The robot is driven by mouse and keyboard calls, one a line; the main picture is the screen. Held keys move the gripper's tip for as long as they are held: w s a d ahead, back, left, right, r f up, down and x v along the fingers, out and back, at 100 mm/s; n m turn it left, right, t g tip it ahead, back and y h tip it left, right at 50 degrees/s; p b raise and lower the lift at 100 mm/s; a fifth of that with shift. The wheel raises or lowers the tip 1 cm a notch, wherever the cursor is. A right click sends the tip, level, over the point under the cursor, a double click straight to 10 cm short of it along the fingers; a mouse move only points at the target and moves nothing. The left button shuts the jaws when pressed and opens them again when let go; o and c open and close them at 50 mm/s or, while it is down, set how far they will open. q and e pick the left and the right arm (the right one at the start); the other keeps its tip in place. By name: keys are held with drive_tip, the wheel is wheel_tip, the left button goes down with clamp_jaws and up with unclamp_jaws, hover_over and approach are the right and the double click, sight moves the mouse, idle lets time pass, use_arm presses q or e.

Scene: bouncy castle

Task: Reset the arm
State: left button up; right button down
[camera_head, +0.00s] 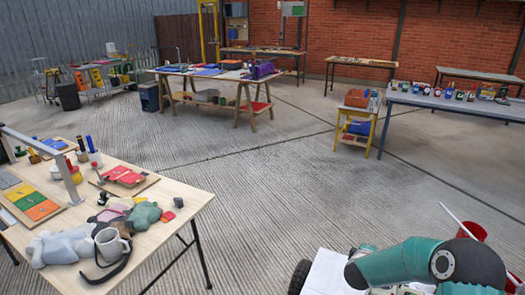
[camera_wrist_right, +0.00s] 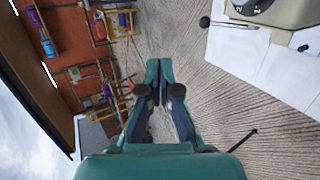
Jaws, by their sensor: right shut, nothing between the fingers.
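My right gripper (camera_wrist_right: 159,72) shows in the right wrist view with its teal fingertips together and nothing between them. It is over open grey concrete floor and touches nothing that I can see. In the head view my teal and black right arm (camera_head: 400,262) is bent across the bottom right corner; its gripper cannot be made out there. My left arm and gripper are in neither view.
A wooden table (camera_head: 180,193) at left holds a white mug (camera_head: 111,244), cloths and colored panels. A blue table (camera_head: 455,104) stands at right beside a yellow stand (camera_head: 356,139). A trestle workbench (camera_head: 228,77) is farther back. The middle floor is clear.

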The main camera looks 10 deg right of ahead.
drive_tip(key=s+a+f+n+g+y, duration=0.1)
drive_tip(key=s+a+f+y, duration=0.25)
drive_tip(key=a+f, duration=0.5)
drive_tip(key=s+a+f+n+y, duration=0.1)
drive_tip(key=s+a+f+y, duration=0.35)
drive_tip(key=a, duration=0.65)
drive_tip(key=s+a+f+m+g+y, duration=0.2)
drive_tip(key=s+a+m, duration=0.4)
drive_tip(key=s, duration=0.5)
drive_tip(key=s+a+f+m+g+y, duration=0.2)
drive_tip(key=s+a+m, duration=0.5)
drive_tip(key=s, duration=0.4)
drive_tip(key=a+f+g, duration=0.1)
drive_tip(key=g, duration=0.1)
drive_tip(key=shift+s+f+m+g+y, duration=0.25)
drive_tip(key=shift+f+m+g+y, duration=0.05)
drive_tip(key=shift+f+g+y, duration=0.1)
